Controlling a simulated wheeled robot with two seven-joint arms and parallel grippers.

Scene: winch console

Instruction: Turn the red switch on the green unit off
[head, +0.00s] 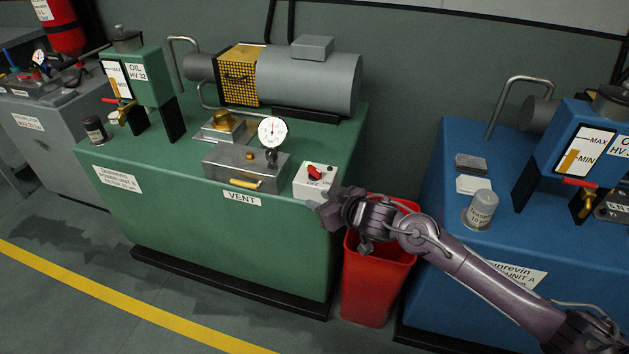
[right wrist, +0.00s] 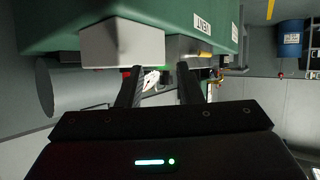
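The green unit (head: 220,230) stands at the left centre. Its red switch (head: 315,172) sits on a small white box (head: 302,190) at the unit's front right corner, between OFF and ON labels. I cannot tell surely which label it points to. My right gripper (head: 332,212) is at the box's front right side, just below the switch. In the right wrist view, its two fingers (right wrist: 160,85) are apart with nothing clamped between them. The box (right wrist: 122,43) shows just beyond them, and a bit of red (right wrist: 127,72) shows by the left finger. My left gripper is out of view.
A metal block with a yellow handle (head: 246,184) and a gauge (head: 272,131) are left of the switch box. A red bin (head: 375,285) stands below my right gripper, between the green unit and a blue unit (head: 450,200). Open floor lies in front.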

